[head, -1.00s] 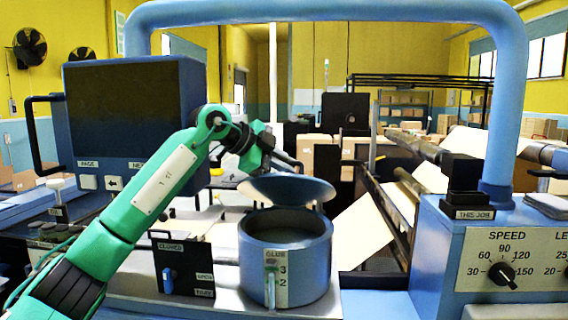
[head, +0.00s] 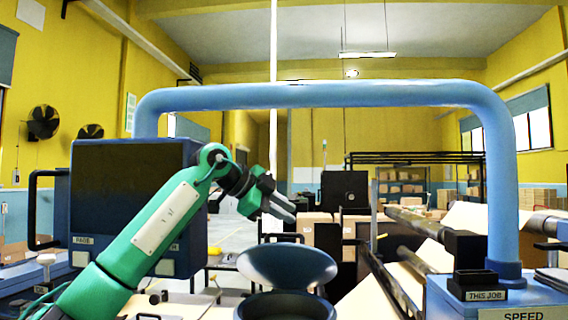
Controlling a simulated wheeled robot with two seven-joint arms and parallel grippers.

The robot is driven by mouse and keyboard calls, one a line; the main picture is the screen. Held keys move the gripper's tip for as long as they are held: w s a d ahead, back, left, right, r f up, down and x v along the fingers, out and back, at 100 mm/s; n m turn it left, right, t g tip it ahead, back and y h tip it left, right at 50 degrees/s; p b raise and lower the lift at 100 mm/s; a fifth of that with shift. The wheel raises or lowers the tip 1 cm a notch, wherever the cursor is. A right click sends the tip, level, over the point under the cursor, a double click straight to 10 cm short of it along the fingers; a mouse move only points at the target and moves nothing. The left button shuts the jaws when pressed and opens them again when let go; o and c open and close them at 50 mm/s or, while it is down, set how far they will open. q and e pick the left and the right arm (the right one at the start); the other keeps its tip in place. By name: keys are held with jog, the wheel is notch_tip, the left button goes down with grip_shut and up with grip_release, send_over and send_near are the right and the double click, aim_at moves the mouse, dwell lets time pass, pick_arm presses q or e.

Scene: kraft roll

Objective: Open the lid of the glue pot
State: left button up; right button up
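The glue pot (head: 290,306) is a blue round pot at the bottom middle of the head view, and the lower frame edge cuts it off. Its lid (head: 287,265) is raised and tilted up at the pot's back rim, with its hollow face towards me. My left gripper (head: 287,211) is above the lid, with a visible gap between them. Its two grey fingers point right and slightly down, and nothing shows between them. Whether they are parted is too small to tell. My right gripper is not in view.
A blue tube frame (head: 320,95) arches over the scene. A monitor box (head: 135,200) stands behind my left arm. At right are machine rollers and a blue control box (head: 500,296) with a THIS JOB label. The air above the pot is open.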

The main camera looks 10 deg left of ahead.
pick_arm(q)
notch_tip(320, 180, up, 12)
jog(key=shift+r+p, duration=0.15)
jog(key=shift+p, duration=0.15)
dwell(0.3)
